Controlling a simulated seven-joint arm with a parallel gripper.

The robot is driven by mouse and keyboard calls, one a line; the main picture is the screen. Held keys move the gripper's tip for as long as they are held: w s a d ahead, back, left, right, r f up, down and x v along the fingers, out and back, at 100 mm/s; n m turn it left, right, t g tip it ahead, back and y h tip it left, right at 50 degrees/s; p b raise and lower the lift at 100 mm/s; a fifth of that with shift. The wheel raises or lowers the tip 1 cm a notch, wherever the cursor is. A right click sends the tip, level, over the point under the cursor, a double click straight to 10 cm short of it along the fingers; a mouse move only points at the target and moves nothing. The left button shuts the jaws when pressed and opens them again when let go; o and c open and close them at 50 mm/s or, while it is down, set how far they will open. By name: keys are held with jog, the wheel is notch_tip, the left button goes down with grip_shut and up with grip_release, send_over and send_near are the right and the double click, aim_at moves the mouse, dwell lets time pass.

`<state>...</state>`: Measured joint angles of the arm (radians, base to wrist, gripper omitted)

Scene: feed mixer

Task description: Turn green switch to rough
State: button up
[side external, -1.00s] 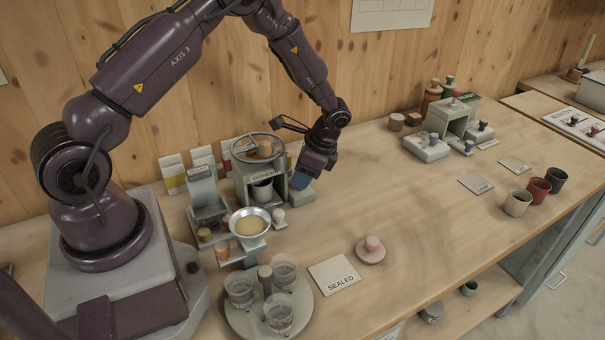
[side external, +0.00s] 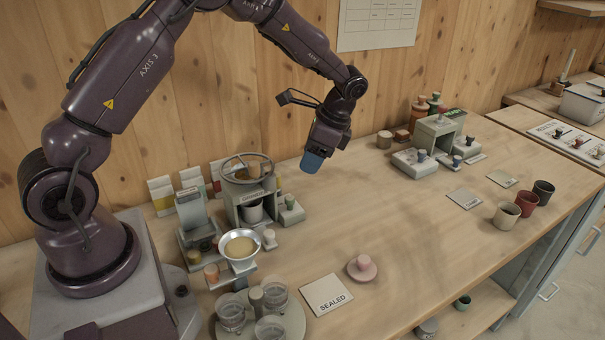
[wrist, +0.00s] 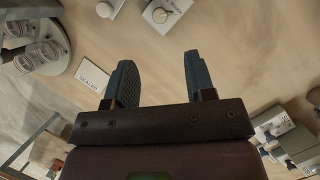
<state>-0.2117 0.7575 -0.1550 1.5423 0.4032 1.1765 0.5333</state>
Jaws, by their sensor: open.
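A small grey box with a green knob (side external: 289,201), which looks like the green switch, stands just right of the mixer (side external: 253,203) in the side view. Its position marks are too small to read. My gripper (side external: 313,162) hangs above the table, up and to the right of this switch and apart from it. Its blue fingers point down. In the wrist view the two fingers (wrist: 153,62) stand apart with nothing between them. A grey box with a pale round knob (wrist: 160,14) shows at the top edge there; I cannot tell whether it is the same switch.
A metal bowl of yellowish feed (side external: 239,247) sits in front of the mixer. A turntable with glass jars, a SEALED card (side external: 327,294) and a pink knobbed disc (side external: 362,268) lie nearer. Another grey machine (side external: 437,136) stands back right. The middle table is clear.

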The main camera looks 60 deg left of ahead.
aim_at(289, 197)
jog(key=shift+v, duration=0.85)
jog(key=s+a+f+n+h, duration=0.1)
jog(key=f+n, duration=0.1)
jog(key=f, duration=0.2)
jog(key=s+a+f+n, duration=0.1)
jog(key=f+n, duration=0.1)
jog(key=f, duration=0.2)
jog(key=s+a+f+n+g+h, duration=0.1)
jog(key=s+f+n, duration=0.1)
jog(key=f+n, duration=0.1)
jog(key=shift+a+f+h, duration=0.25)
jog(key=shift+f+h, duration=0.05)
jog(key=shift+f, duration=0.25)
